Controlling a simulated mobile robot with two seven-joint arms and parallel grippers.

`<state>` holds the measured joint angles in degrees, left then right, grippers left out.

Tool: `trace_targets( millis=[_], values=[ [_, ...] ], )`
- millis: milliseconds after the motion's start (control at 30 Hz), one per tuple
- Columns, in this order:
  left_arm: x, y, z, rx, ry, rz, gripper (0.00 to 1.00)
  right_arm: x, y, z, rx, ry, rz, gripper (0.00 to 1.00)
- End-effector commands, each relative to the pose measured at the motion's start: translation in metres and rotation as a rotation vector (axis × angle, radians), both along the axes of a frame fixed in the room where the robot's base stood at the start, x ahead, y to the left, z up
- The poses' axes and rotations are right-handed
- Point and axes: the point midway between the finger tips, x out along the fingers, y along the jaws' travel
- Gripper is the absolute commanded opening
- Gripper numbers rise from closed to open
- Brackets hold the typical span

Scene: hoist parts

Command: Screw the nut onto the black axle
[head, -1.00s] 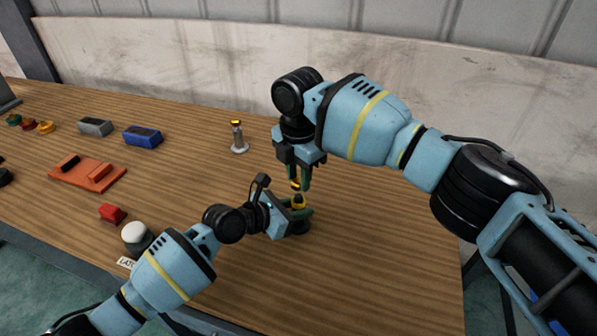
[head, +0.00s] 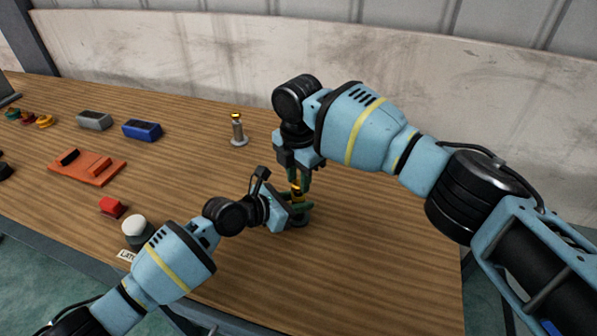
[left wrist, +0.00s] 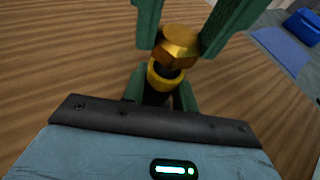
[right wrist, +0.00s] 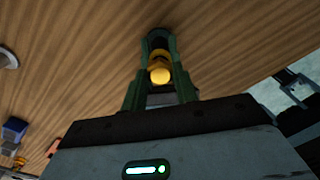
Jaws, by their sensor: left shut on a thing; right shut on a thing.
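The gold hex nut (left wrist: 180,46) is between the fingertips of my right gripper (head: 297,184), which is shut on it. The nut also shows in the right wrist view (right wrist: 160,75). The black axle (left wrist: 155,96) has a yellow collar (left wrist: 163,78) at its top and stands between the fingers of my left gripper (head: 299,207), shut on it. In the left wrist view the nut is right at the collar's opening and looks slightly off to one side. I cannot tell whether they touch. The axle's lower part is mostly hidden by my left fingers.
A grey post with a yellow top (head: 237,130) stands behind. To the left are a blue block (head: 142,130), a grey block (head: 94,121), an orange tray (head: 87,178), a red block (head: 111,207) and a white-topped part (head: 135,227). The table's right part is clear.

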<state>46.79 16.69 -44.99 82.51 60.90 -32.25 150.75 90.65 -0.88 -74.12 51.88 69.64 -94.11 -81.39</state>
Motion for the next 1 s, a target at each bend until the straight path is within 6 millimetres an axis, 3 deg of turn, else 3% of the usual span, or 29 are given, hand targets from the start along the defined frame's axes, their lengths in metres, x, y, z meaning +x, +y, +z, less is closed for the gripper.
trace_targets(
  millis=[1000],
  values=[
    [-0.0001, 0.0005, -0.0009, 0.002, 0.001, 0.0, 0.0, 0.0002, 0.0001, -0.0089, 0.0, -0.001, -0.001, 0.06]
  ],
)
